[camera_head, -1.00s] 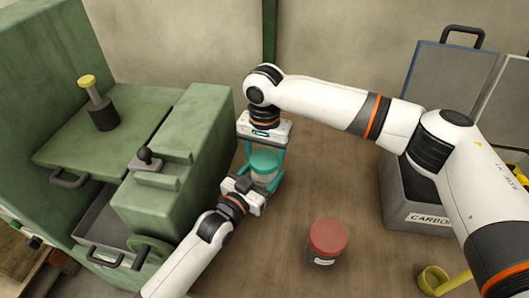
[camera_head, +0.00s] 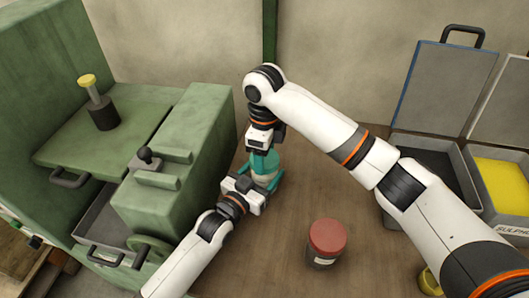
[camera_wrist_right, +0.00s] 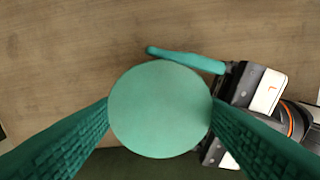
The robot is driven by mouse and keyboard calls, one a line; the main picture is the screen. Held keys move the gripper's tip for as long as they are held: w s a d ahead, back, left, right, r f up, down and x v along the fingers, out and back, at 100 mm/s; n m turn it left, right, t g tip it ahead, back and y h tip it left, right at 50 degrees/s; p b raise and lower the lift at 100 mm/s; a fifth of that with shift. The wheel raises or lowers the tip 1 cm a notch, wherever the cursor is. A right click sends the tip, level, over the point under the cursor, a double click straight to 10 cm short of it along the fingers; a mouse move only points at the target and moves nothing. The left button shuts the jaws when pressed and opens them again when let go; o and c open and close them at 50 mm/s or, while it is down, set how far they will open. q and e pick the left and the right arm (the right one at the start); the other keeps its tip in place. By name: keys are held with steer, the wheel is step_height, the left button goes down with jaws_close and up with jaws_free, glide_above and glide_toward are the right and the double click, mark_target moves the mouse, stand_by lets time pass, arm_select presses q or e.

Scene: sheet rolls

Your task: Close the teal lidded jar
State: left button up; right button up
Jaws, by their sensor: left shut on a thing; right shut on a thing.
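The teal lidded jar (camera_head: 266,178) stands upright on the wooden table, right of the green machine. Its round teal lid (camera_wrist_right: 160,110) fills the middle of the right wrist view and hides the body below. My left gripper (camera_head: 262,185) is shut on the jar body from the front left. My right gripper (camera_head: 264,158) points down from above, with its teal fingers shut on the lid from both sides. The lid appears to sit on the jar; whether it is fully seated or threaded cannot be seen.
A red-lidded jar (camera_head: 326,242) stands in front on the table. The green machine (camera_head: 180,180) is close on the left. Cases with dark and yellow contents (camera_head: 505,180) stand at the right.

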steer(key=o, duration=1)
steer(key=shift+r, duration=2.25)
steer(key=shift+c, duration=0.3)
